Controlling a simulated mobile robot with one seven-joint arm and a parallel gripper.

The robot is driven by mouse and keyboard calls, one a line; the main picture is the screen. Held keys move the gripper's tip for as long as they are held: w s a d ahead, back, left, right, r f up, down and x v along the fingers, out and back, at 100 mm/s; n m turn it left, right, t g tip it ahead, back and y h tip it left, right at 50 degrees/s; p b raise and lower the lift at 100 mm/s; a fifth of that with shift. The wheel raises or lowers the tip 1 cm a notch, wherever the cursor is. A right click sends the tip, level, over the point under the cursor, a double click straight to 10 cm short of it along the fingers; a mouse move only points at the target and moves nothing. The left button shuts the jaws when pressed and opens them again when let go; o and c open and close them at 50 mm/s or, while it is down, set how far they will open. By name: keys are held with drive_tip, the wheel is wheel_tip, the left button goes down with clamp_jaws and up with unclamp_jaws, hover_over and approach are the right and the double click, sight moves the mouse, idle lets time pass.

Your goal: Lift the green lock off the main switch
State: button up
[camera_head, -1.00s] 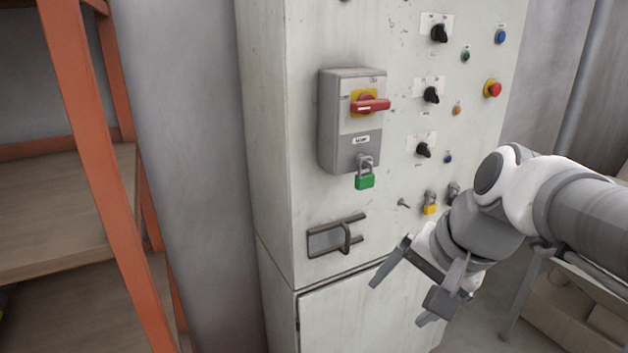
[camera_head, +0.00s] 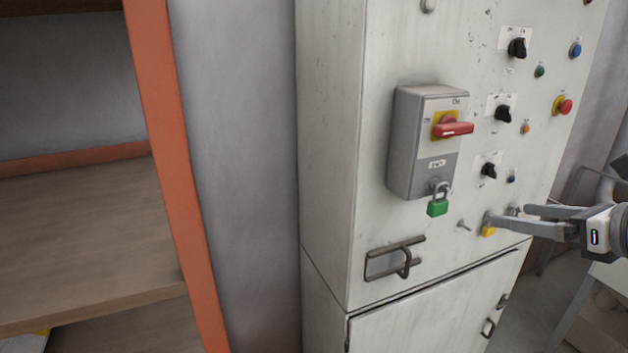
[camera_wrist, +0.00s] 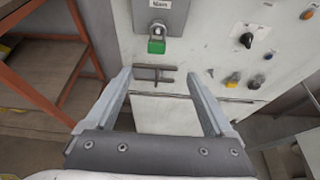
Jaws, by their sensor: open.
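The green lock (camera_head: 438,206) hangs by its grey shackle from the bottom of the main switch (camera_head: 423,142), a grey box with a red handle on a yellow plate. In the wrist view the green lock (camera_wrist: 157,46) hangs below the grey box (camera_wrist: 160,14), beyond my fingertips. My gripper (camera_head: 508,219) is open and empty, to the right of the green lock and apart from it in the head view.
The pale cabinet (camera_head: 330,150) carries black knobs, coloured buttons and a red stop button (camera_head: 562,106). A metal handle (camera_head: 394,259) sticks out below the green lock. An orange-framed shelf (camera_head: 178,160) stands at the left. The front of the green lock looks clear.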

approach(442, 203)
drive_tip(key=x, duration=0.3)
drive_tip(key=d+x, duration=0.1)
drive_tip(key=x, duration=0.1)
drive_tip(key=shift+f, duration=0.3)
drive_tip(key=shift+a+r+x, duration=0.1)
drive_tip(key=shift+a+x, duration=0.05)
drive_tip(key=shift+x, duration=0.8)
drive_tip(key=shift+a+r+x, duration=0.1)
drive_tip(key=shift+a+x, duration=0.05)
drive_tip(key=shift+x, duration=0.85)
drive_tip(key=shift+a+r+x, duration=0.1)
drive_tip(key=shift+a+x, duration=0.05)
drive_tip(key=shift+x, duration=0.8)
drive_tip(key=shift+d, duration=0.1)
clamp_jaws()
drive_tip(key=shift+s, duration=0.15)
